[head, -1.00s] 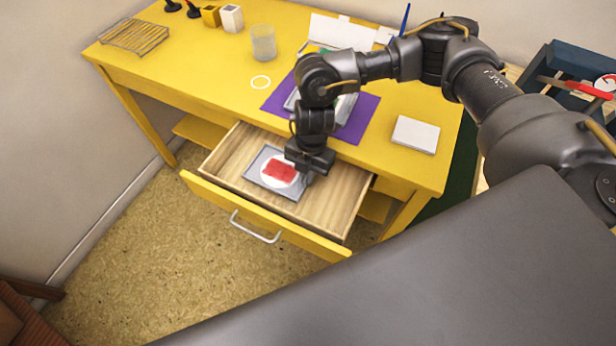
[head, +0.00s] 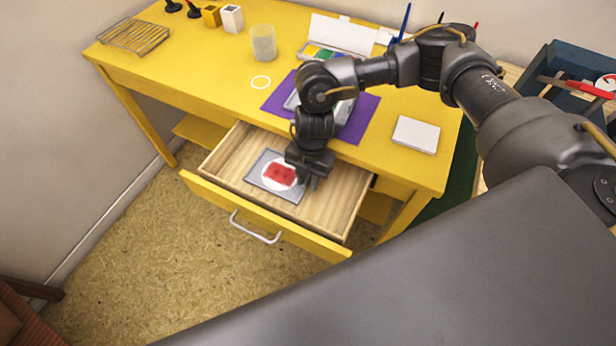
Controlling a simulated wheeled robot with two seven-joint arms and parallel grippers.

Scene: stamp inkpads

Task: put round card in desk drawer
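The round card (head: 265,178), white with a red print, lies flat over a grey square (head: 290,194) inside the open desk drawer (head: 334,205). My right gripper (head: 308,183) points down into the drawer at the right edge of the card. Its fingertips are small and dark, and I cannot tell whether they are open, shut or touching the card. The yellow desk (head: 200,75) stands behind, its drawer pulled out with the silver handle (head: 255,228) in front. My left gripper is out of view.
The drawer's left part is bare.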

